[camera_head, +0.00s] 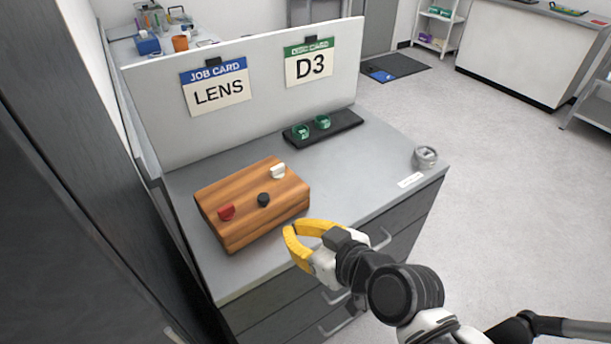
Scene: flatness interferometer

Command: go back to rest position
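My gripper (288,240) has yellow fingers and is above the front edge of the grey cabinet top (345,185), just right of the wooden block. Its two fingers curve apart with a gap between them, and I see nothing held there. My arm reaches in from the lower right. The wooden block (240,228) carries a red knob (227,212), a black knob (263,200) and a white knob (278,171). Whether a finger touches the block cannot be told.
A black tray (347,122) holds green round pieces (323,122). A grey metal cylinder (425,157) stands near the right corner. A white panel (265,95) with LENS and D3 cards rises behind. A dark tall surface (70,200) stands left. Open floor (500,180) lies right.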

